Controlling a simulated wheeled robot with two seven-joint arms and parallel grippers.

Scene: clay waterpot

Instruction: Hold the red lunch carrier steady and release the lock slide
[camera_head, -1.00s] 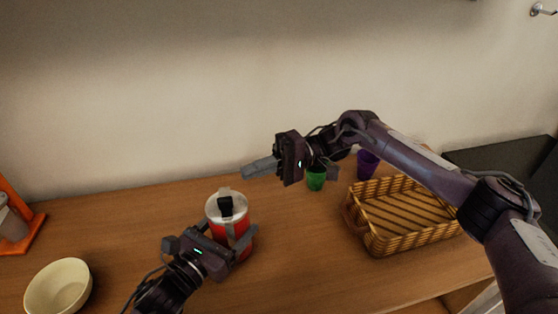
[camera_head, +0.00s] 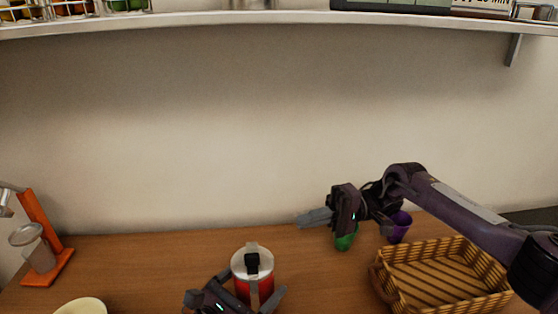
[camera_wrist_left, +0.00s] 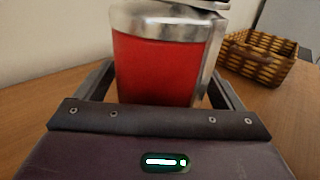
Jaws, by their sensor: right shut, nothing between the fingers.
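The red lunch carrier (camera_head: 262,289) stands upright on the table at lower centre. It has a silver lid with a black piece (camera_head: 252,262) on top and a metal side strip. The lock slide cannot be made out clearly. My left gripper (camera_head: 256,290) has a finger on each side of the carrier, and they appear to press on it. My right gripper (camera_head: 303,218) is shut and empty, above the table, behind and right of the carrier, pointing left.
A green cup (camera_head: 345,242) and a purple cup (camera_head: 399,228) stand behind the wicker basket (camera_head: 384,290) at right. A cream bowl (camera_head: 82,307) and an orange stand (camera_head: 50,240) are at left. A shelf (camera_head: 200,20) runs above.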

